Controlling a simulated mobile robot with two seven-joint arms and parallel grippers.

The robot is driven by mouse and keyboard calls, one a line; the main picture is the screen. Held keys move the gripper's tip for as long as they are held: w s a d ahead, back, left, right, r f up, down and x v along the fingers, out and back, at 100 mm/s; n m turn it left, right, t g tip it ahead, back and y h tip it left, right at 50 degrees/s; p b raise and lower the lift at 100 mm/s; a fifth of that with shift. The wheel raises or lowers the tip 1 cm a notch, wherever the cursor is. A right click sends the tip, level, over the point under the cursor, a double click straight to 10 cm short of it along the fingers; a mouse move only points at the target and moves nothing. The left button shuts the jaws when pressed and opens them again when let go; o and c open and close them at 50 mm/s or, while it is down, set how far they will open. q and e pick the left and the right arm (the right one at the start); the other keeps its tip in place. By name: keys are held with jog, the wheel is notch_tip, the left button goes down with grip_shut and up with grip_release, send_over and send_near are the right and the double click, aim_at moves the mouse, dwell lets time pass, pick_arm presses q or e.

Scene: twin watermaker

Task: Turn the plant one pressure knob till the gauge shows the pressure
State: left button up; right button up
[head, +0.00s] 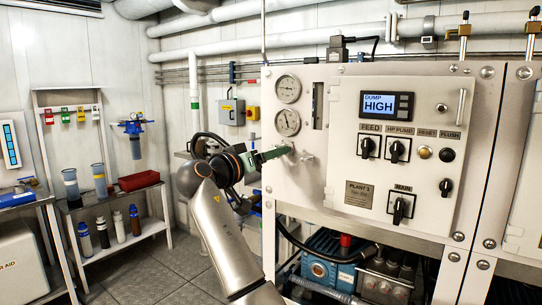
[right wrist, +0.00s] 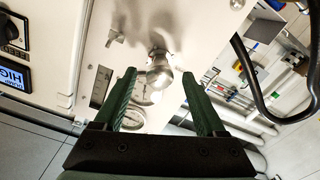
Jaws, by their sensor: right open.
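The plant one panel (head: 340,185) fills the centre right of the head view. A round metal knob (right wrist: 159,78) shows between the green fingers of my right gripper (right wrist: 158,74) in the wrist view. The fingers are open, with a gap on each side of the knob. In the head view my right gripper (head: 285,151) is at the panel's left part, below the gauges, and largely hides the knob. Two round gauges, the upper one (head: 288,88) and the lower one (head: 288,122), sit above it; their readings are too small to tell. My left gripper is not in view.
A small metal handle (head: 307,157) sticks out just right of the knob. The display (head: 386,105) reads "DUMP HIGH". Black switches (head: 398,150) are on the raised plate. Shelves with bottles (head: 133,220) stand at the left. The floor (head: 165,270) between is clear.

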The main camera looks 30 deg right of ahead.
jog(key=v, duration=1.1)
jog(key=shift+a+b, duration=0.2)
jog(key=shift+b, duration=0.25)
jog(key=shift+s+f, duration=0.1)
